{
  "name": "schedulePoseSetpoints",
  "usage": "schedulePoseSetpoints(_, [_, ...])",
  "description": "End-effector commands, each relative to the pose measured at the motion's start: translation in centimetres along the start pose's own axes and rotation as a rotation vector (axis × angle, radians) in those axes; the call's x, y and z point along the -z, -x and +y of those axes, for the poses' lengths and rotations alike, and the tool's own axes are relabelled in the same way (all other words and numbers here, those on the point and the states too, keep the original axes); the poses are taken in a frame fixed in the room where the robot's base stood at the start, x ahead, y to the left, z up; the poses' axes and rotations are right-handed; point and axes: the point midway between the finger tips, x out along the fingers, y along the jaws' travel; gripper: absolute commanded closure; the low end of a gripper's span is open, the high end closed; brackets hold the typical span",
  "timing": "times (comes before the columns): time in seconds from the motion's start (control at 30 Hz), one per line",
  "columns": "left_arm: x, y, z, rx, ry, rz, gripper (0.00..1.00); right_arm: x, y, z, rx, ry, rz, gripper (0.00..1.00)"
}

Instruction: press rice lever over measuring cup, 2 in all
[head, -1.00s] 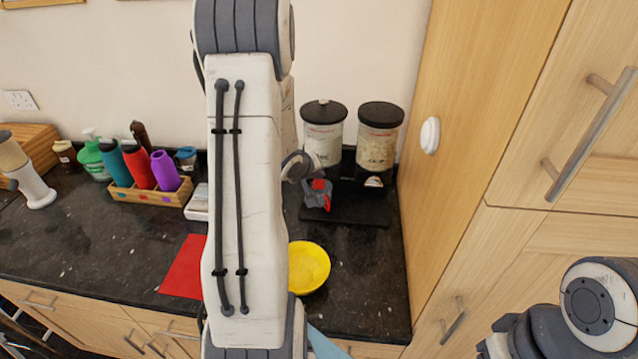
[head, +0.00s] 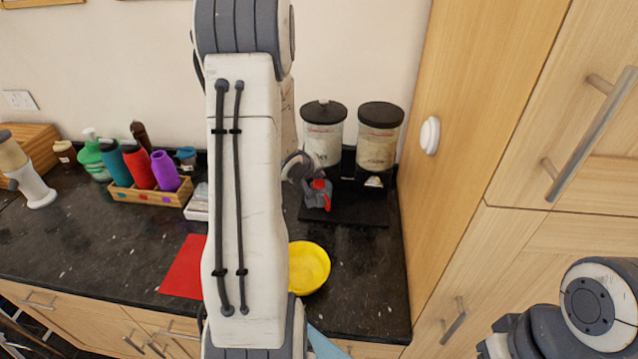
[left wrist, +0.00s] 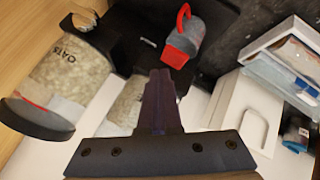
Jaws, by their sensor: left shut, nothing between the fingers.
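The measuring cup (head: 318,195), grey with red parts, stands on the black dispenser base (head: 355,215) in front of the left dispenser. In the left wrist view the cup (left wrist: 184,40) shows just past my fingertips. The left dispenser (head: 323,135) has a black lid and pale contents; its lever is hidden in the head view. The right dispenser (head: 379,140) reads OATS in the left wrist view (left wrist: 72,65). My left gripper (left wrist: 165,76) is shut and empty near the left dispenser and above the cup; contact with a lever cannot be told. My right gripper is out of view.
A yellow bowl (head: 309,268) and a red mat (head: 184,268) lie nearer the front edge. A wooden rack (head: 150,195) of coloured bottles stands left. A tall wooden cabinet (head: 460,120) closes off the right side. My left arm hides the middle counter.

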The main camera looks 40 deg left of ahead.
Motion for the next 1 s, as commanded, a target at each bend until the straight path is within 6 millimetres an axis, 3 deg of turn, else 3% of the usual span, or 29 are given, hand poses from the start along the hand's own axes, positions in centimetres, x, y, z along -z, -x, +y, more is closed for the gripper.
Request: schedulePoseSetpoints(1.0, [-0.54, -0.71, -0.52, 0.0, 0.0, 0.0, 1.0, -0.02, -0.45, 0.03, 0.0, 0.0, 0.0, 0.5])
